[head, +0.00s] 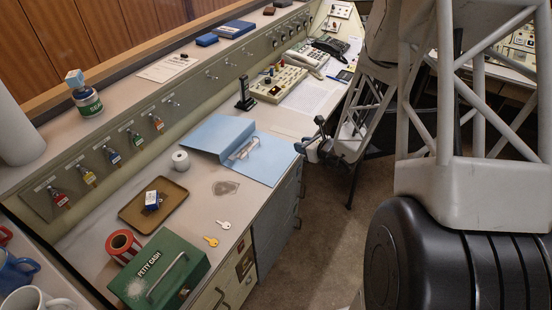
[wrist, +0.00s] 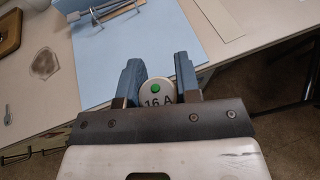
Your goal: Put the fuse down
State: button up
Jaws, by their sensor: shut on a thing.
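My gripper (head: 318,142) is at the front edge of the desk, to the right of the open blue folder (head: 272,165). In the wrist view its two blue-grey fingers (wrist: 159,68) are shut on the fuse (wrist: 157,94). The fuse has a pale round end marked 16 A with a green dot. Its far end is hidden. In the wrist view the folder (wrist: 215,25) lies beyond the fingertips, and the fuse appears held apart from the desk. In the head view the fuse is too small to make out clearly.
A black-handled lever (head: 245,95) rises behind the folder. Some bare desk (head: 200,200) lies left of the folder.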

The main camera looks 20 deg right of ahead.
jog(key=shift+a, duration=0.1)
jog(key=s+a+r+n+g+y, duration=0.1)
jog(key=a+n+g+y, duration=0.15)
jog(key=a, duration=0.95)
jog(key=s+a+r+n+g+y, duration=0.2)
jog(key=a+n, duration=0.1)
jog(key=a, duration=0.8)
jog(key=s+a+r+n+g+y, duration=0.1)
jog(key=s+a, duration=0.3)
jog(key=a, duration=0.5)
jog(key=s+a+r+n+g+y, duration=0.1)
jog(key=s+a+n+g, duration=0.2)
jog(key=a, duration=0.6)
jog(key=shift+s+a+r+n+g, duration=0.15)
jog(key=shift+s+a+n+g, duration=0.35)
jog(key=shift+s, duration=0.65)
jog(key=shift+d, duration=0.15)
jog(key=shift+f, duration=2.9)
jog(key=shift+f, duration=0.1)
jog(key=shift+f, duration=2)
